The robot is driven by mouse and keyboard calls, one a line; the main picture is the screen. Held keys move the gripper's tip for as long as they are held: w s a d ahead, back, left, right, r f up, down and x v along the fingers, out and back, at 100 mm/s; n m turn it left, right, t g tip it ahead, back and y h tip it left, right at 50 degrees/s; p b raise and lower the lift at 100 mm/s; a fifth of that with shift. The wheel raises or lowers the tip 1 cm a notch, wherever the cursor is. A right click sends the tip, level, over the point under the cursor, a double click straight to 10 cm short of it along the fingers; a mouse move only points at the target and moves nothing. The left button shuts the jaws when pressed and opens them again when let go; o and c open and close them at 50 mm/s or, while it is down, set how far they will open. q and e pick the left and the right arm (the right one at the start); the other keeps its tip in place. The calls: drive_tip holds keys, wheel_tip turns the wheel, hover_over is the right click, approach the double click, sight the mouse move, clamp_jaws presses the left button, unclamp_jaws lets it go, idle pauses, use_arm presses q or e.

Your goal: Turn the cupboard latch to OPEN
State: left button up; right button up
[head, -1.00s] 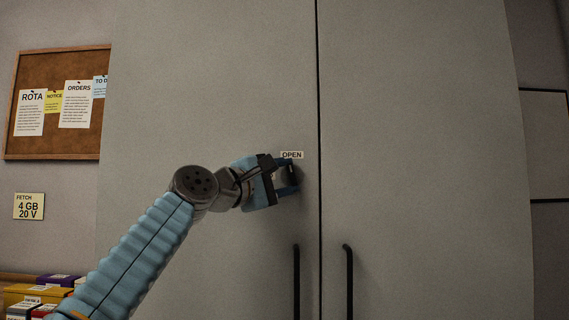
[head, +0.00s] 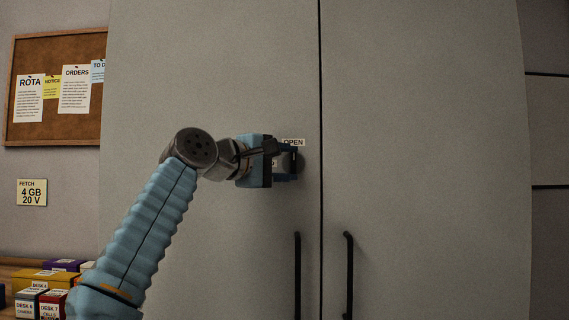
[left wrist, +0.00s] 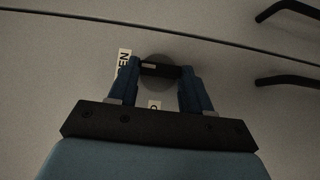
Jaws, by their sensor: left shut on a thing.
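The cupboard latch (left wrist: 160,72) is a dark bar on a round grey plate on the left cupboard door (head: 215,70). The plate also shows in the head view (head: 299,162), just past my fingers. An OPEN label (head: 293,142) is right above the latch; in the left wrist view the label (left wrist: 123,64) is partly hidden by a finger. A second small label (left wrist: 154,105) is mostly covered. My left gripper (head: 289,163) is at the latch, and in the left wrist view its two blue fingers (left wrist: 160,78) are shut on the bar's two sides. My right gripper is out of view.
Two black vertical door handles (head: 297,275) (head: 349,275) flank the door seam below the latch. A corkboard (head: 57,125) hangs at left above a FETCH note (head: 32,193). Labelled boxes (head: 50,282) stand at lower left. The right door is clear.

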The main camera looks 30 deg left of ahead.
use_arm(q)
drive_tip(key=o, duration=1.1)
drive_tip(key=shift+c, duration=0.2)
drive_tip(key=b+v, duration=0.2)
drive_tip(key=v, duration=1.1)
drive_tip(key=shift+s, duration=0.3)
drive_tip(key=shift+a, duration=0.15)
